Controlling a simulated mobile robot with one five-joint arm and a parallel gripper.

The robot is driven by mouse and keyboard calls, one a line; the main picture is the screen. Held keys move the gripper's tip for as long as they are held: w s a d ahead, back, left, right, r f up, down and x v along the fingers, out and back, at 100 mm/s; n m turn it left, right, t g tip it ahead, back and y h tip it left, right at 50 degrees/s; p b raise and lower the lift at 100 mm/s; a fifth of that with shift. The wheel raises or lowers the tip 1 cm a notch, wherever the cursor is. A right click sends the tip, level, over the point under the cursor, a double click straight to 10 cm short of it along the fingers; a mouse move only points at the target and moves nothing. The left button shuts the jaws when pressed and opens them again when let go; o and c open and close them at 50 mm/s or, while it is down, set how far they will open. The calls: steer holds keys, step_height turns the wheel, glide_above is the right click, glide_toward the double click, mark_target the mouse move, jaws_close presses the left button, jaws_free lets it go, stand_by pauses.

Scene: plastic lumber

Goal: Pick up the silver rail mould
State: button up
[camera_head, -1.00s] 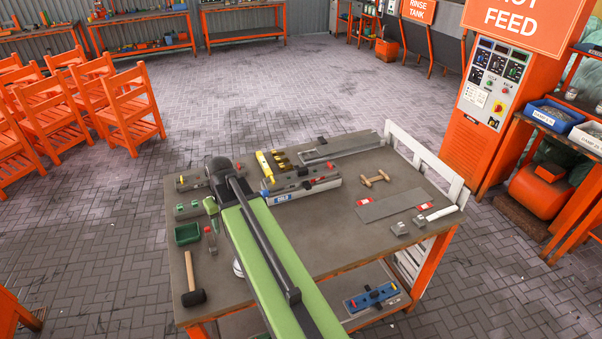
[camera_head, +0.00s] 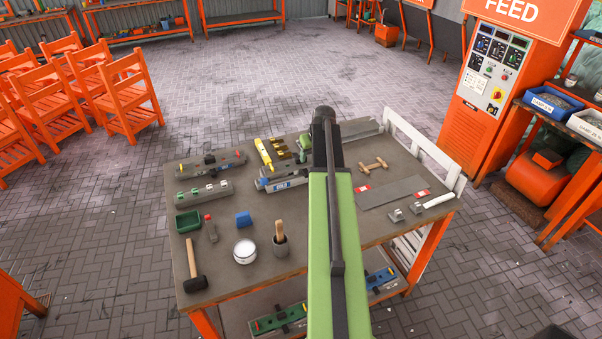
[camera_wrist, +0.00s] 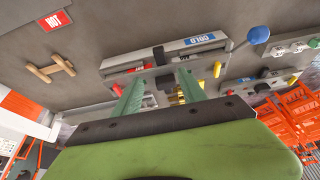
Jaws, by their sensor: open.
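A long silver-grey mould (camera_head: 268,183) lies by the blue COLD label in the middle of the table, partly hidden by my arm. It also shows in the wrist view (camera_wrist: 180,50), beyond my fingertips, with a black block on it. I cannot tell for certain that this is the silver rail mould, as other grey moulds lie nearby. My gripper (camera_wrist: 158,83) is open, its two green fingers apart and pointing toward the mould. Nothing is visibly held. In the head view my gripper (camera_head: 305,146) is mostly hidden behind my arm.
Grey moulds with coloured knobs (camera_head: 210,161) and pale fittings (camera_head: 204,192) lie at the left. A yellow tool (camera_head: 264,153), wooden handle (camera_head: 373,165), grey HOT plate (camera_head: 392,192), white jar (camera_head: 244,251) and mallet (camera_head: 194,268) share the table. A white slatted rail (camera_head: 425,150) edges the right.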

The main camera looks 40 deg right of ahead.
steer(key=b, duration=0.5)
glide_above(306, 171)
steer(key=s, duration=0.2)
steer(key=f, duration=0.6)
steer(key=shift+s+a+f, duration=0.1)
steer(key=shift+a, duration=0.3)
steer(key=shift+f, duration=0.15)
steer(key=b+x, duration=0.4)
steer(key=x, duration=0.1)
steer(key=shift+a+f+b, duration=0.15)
steer(key=shift+f+b, duration=0.05)
steer(key=shift+b, duration=0.2)
steer(key=shift+s+r, duration=0.1)
steer(key=shift+r, duration=0.1)
jaws_close()
